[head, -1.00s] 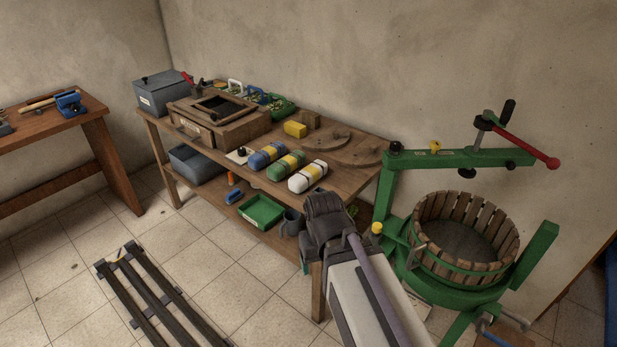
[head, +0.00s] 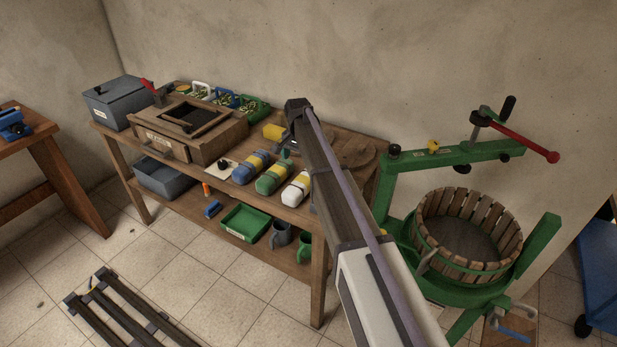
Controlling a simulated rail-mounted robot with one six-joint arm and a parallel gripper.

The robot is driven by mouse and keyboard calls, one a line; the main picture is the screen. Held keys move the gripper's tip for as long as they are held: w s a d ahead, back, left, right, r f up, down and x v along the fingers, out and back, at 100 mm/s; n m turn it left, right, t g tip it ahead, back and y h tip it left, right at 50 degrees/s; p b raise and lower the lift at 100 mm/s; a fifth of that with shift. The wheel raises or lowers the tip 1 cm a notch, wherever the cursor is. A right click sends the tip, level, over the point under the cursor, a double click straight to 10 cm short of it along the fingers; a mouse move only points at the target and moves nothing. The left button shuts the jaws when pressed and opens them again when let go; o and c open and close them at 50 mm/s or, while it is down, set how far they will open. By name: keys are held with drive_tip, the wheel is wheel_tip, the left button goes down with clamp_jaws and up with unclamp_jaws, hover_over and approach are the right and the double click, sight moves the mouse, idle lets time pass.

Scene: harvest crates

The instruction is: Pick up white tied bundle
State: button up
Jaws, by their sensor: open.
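The white tied bundle (head: 297,189), with a yellow band and dark ties, lies at the front edge of the wooden bench top (head: 228,170). Its right end is partly covered by my arm. A green tied bundle (head: 268,182) and a blue tied bundle (head: 245,172) lie in a row to its left. My gripper (head: 286,150) shows only in part, small and dark, past the bundles near the yellow block. It is open and apart from the white bundle. My forearm hides some of the bench beside it.
A yellow block (head: 273,131) and round wooden boards (head: 355,153) lie behind the bundles. A wooden box frame (head: 220,143) stands left. A green press (head: 450,155) with a slatted basket stands right. The lower shelf holds a green tray (head: 245,238) and mugs (head: 281,234).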

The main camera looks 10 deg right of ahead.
sight(301, 180)
drive_tip(key=shift+s+d+r+b, duration=0.1)
drive_tip(key=shift+s+b, duration=0.05)
drive_tip(key=shift+s, duration=0.35)
drive_tip(key=shift+s+d+b, duration=0.1)
drive_tip(key=shift+s+b, duration=0.05)
drive_tip(key=shift+s, duration=0.3)
wheel_tip(301, 180, down, 6)
drive_tip(key=b, duration=0.5)
drive_tip(key=shift+a+r, duration=0.1)
drive_tip(key=shift+r, duration=0.05)
drive_tip(key=shift+w+r, duration=0.1)
wheel_tip(301, 180, down, 5)
drive_tip(key=b, duration=0.5)
drive_tip(key=shift+w+f, duration=0.1)
drive_tip(key=shift+f, duration=0.1)
drive_tip(key=shift+r, duration=0.2)
drive_tip(key=c, duration=1.3)
